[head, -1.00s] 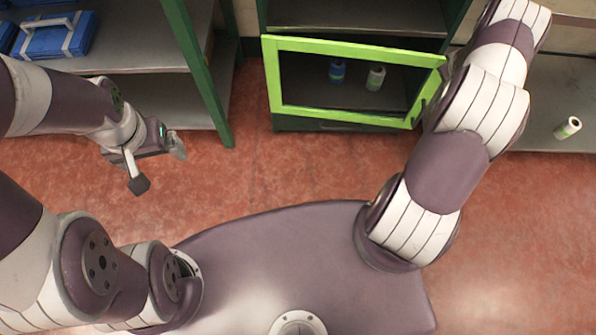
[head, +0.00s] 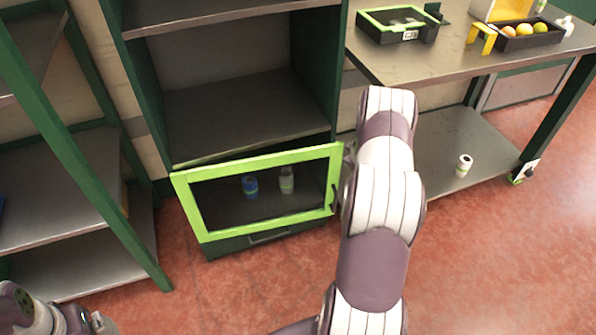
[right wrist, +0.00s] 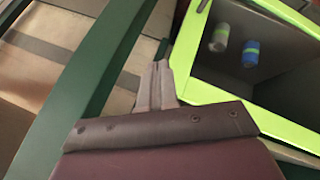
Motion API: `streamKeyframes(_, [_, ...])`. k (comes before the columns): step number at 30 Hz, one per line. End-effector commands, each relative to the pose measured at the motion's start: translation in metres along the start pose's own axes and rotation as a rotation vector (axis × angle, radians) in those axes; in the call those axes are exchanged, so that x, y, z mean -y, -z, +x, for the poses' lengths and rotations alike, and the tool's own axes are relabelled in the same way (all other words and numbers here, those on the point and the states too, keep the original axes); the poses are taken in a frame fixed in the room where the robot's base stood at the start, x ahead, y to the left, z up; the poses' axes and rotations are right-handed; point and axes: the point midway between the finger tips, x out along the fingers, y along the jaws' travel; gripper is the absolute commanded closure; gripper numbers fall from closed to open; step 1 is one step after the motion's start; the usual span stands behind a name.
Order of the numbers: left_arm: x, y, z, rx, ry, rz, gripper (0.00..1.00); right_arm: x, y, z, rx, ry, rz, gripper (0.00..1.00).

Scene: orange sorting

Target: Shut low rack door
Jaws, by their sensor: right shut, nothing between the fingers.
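The low rack door (head: 262,157) has a bright green frame around a clear pane and a dark handle (head: 334,197) at its right side. It stands slightly ajar, with a narrow gap along its top edge. The door frame also shows in the right wrist view (right wrist: 183,62). My right gripper (right wrist: 158,68) is shut and empty, close beside the door frame; I cannot tell whether it touches.
A table (head: 440,62) at right bears a green-rimmed tray (head: 392,34) and a crate of fruit (head: 540,39). Another can (head: 464,165) is on its lower shelf. A shelf stands left.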

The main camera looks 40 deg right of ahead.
Motion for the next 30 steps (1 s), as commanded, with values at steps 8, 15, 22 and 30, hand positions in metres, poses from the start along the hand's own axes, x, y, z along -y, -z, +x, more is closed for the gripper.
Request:
streamKeyframes(8, [0.0, 0.004, -0.027, 0.0, 0.0, 0.0, 0.08, -0.029, -0.011, -0.05, 0.004, 0.003, 0.002, 1.0])
streamKeyframes(15, [0.0, 0.001, -0.004, 0.0, 0.0, 0.0, 0.08, -0.024, -0.043, -0.038, 0.023, 0.011, 0.02, 1.0])
streamKeyframes(22, [0.0, -0.013, 0.107, 0.003, 0.0, 0.0, 0.08, 0.099, -0.152, 0.075, -0.154, 0.087, 0.231, 1.0])
streamKeyframes(30, [0.0, -0.014, 0.119, 0.0, 0.0, 0.0, 0.08, 0.103, -0.099, 0.021, -0.8, -0.038, 0.539, 1.0])
